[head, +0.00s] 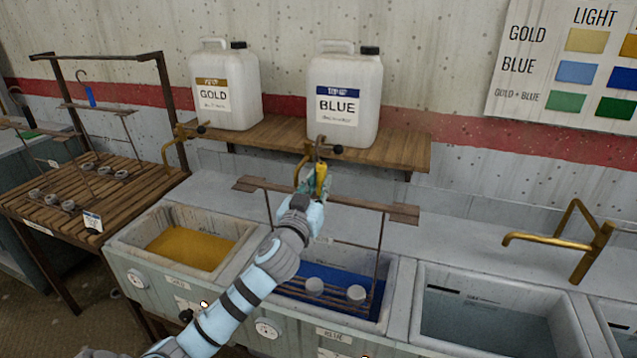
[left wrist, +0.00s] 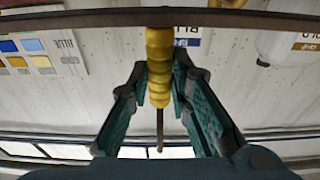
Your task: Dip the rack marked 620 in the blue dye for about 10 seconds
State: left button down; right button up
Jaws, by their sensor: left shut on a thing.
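My left gripper (head: 318,185) is shut on the yellow grip (head: 321,178) of a hanging rack. The grip also shows between the fingers in the left wrist view (left wrist: 159,65). The rack has a long brown top bar (head: 375,205), thin side rods and a slatted bottom with pale round pieces (head: 356,293). Its lower part is inside the blue tank, over or in the blue dye (head: 345,275); I cannot tell how deep. My forearm hides part of the rack and tank. No number is readable on the rack. My right gripper is not in view.
A gold dye tank (head: 190,248) stands left, and a tank of dull bluish liquid (head: 490,320) stands right. Brass taps (head: 580,240) rise behind. Gold (head: 226,90) and blue (head: 344,100) jugs sit on a shelf. A slatted table (head: 100,210) with another rack is at far left.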

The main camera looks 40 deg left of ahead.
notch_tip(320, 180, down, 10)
jog(key=b, duration=0.8)
jog(key=shift+b, duration=0.35)
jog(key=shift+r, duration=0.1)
dwell(6.3)
